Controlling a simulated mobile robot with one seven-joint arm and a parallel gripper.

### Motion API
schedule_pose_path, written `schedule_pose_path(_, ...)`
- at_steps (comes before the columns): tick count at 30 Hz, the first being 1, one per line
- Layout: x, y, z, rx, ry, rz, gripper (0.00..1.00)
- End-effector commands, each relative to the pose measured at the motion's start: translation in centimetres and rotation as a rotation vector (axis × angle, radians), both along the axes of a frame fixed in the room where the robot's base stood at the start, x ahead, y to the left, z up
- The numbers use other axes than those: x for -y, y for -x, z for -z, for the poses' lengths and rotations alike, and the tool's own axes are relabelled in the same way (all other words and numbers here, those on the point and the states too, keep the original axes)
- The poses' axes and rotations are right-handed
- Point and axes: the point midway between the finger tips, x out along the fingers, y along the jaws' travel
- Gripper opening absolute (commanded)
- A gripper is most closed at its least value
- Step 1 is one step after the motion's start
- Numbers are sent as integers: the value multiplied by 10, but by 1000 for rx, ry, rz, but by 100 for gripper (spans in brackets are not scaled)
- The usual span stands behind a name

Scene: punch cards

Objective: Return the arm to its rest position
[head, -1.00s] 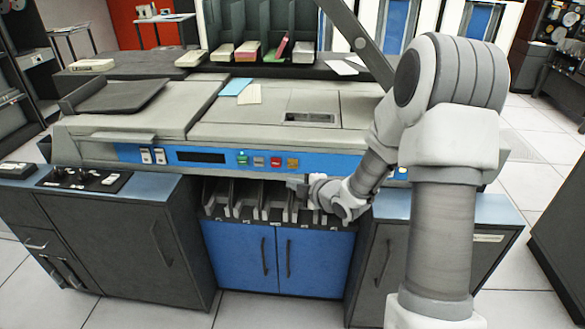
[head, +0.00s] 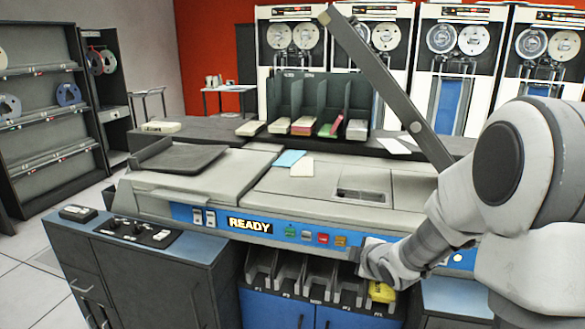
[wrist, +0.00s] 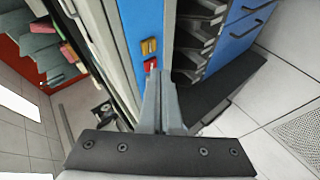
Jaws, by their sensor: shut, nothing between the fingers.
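My arm reaches in from the right in the head view, bent down toward the front of the card machine (head: 240,185). My gripper (head: 362,245) is just in front of the blue control panel, right of the colored buttons and above the card pockets. In the wrist view, the gripper (wrist: 157,72) shows its fingers together with nothing between them. The red button (wrist: 150,64) and the yellow button (wrist: 149,46) appear just beyond the fingertips. I cannot tell whether the fingers touch the panel. The display (head: 250,226) reads READY.
A row of card pockets (head: 290,270) lies below the panel, with something yellow (head: 382,292) at the right. Tape cabinets stand at the back. Open floor shows at left.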

Motion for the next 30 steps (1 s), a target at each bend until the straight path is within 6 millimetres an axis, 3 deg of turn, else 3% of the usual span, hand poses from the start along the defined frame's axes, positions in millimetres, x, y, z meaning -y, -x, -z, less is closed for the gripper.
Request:
schedule_pose_path(1, 3, 8, -16, -17, -8, 51, 0)
schedule_pose_path(6, 14, 43, -53, -97, -80, 255, 0)
schedule_pose_path(15, 17, 132, -103, -220, -300, 606, 0)
schedule_pose_path(21, 5, 203, -121, -315, -490, 808, 0)
schedule_pose_path(30, -22, 297, -126, -481, -739, 1010, 0)
